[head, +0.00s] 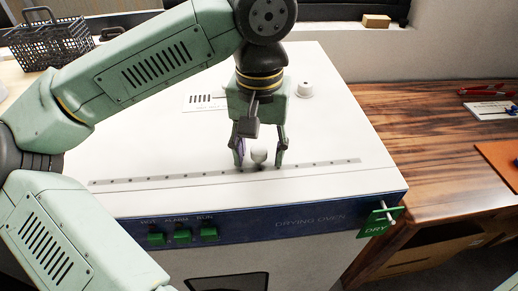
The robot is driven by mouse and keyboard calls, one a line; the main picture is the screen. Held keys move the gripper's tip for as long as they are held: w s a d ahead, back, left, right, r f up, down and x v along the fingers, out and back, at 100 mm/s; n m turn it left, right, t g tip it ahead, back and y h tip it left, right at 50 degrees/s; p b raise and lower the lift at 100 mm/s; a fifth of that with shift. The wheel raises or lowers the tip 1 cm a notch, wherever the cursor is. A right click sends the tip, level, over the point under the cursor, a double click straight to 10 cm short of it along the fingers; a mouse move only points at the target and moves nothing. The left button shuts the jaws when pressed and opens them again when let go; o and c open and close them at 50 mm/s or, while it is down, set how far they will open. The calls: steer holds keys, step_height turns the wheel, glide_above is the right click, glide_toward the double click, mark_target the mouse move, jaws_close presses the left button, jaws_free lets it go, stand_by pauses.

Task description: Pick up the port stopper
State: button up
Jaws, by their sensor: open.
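A small pale grey rounded piece, which looks like the port stopper (259,156), sits on top of the white drying oven (130,155), close to the long slotted metal strip. My gripper (259,161) points down over it with its fingers open, one on each side of the piece. I cannot tell whether either finger touches it. A second white round piece with a raised knob (304,89) stands on the oven top behind and to the right of my gripper; it could be a port fitting.
A label card (205,101) lies left of my gripper. The oven front has green buttons (182,236) and a green DRY tag (379,222) at its right corner. A wooden bench (440,140) stands right; a black wire basket (50,42) stands back left. The left oven top is clear.

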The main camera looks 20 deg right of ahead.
steer(key=shift+c, duration=0.6)
steer(key=c, duration=0.8)
steer(key=shift+o, duration=0.2)
steer(key=shift+r, duration=0.15)
